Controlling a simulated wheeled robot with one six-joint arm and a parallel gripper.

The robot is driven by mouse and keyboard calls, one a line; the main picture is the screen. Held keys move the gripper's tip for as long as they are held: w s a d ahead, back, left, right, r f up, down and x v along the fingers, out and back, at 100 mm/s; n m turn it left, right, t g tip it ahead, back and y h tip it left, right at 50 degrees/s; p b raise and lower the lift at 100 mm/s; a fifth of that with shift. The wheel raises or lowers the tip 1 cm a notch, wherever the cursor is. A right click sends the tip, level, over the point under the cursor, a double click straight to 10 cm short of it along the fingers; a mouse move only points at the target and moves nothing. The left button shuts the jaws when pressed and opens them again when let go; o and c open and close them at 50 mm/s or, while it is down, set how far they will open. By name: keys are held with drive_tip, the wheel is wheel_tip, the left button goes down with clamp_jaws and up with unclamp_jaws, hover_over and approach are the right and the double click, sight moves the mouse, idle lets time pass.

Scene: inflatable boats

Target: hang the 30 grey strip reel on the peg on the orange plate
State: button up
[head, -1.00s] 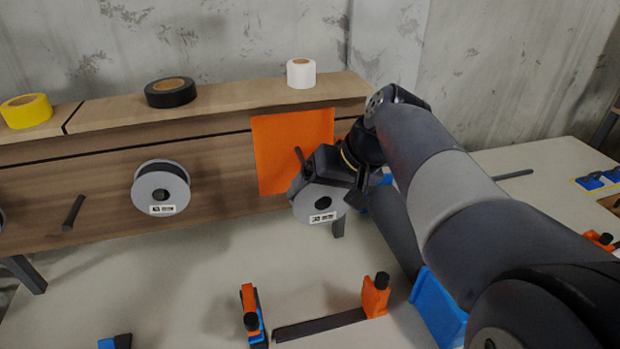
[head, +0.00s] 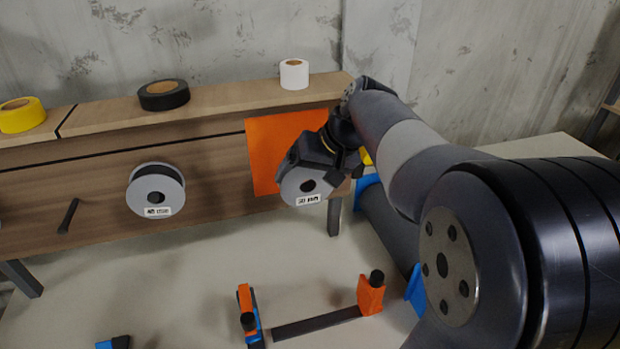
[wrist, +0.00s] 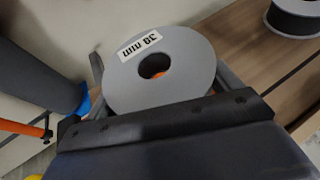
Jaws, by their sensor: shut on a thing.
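The grey strip reel (head: 290,189) is in my gripper (head: 318,163), in front of the lower right part of the orange plate (head: 264,150). Its flat grey face and label are turned toward the head camera. In the wrist view the reel (wrist: 190,62) shows a label reading 30 mm, with orange visible through its hole. The gripper is shut on the reel, its fingers partly showing at the reel's sides. The plate's peg is hidden behind the gripper and reel; I cannot tell whether the hole is around it.
Another reel (head: 145,197) hangs on the wooden board left of the plate. A bare dark peg (head: 68,215) is farther left. Yellow (head: 22,115), black (head: 163,95) and white (head: 294,74) tape rolls sit on the ledge. Orange clamps (head: 371,295) stand on the table below.

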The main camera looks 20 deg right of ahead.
drive_tip(key=shift+w+p, duration=0.8)
drive_tip(key=shift+w, duration=1.8)
drive_tip(key=shift+w+f, duration=0.3)
drive_tip(key=shift+w, duration=0.4)
drive_tip(key=o, duration=1)
drive_tip(key=shift+s, duration=0.1)
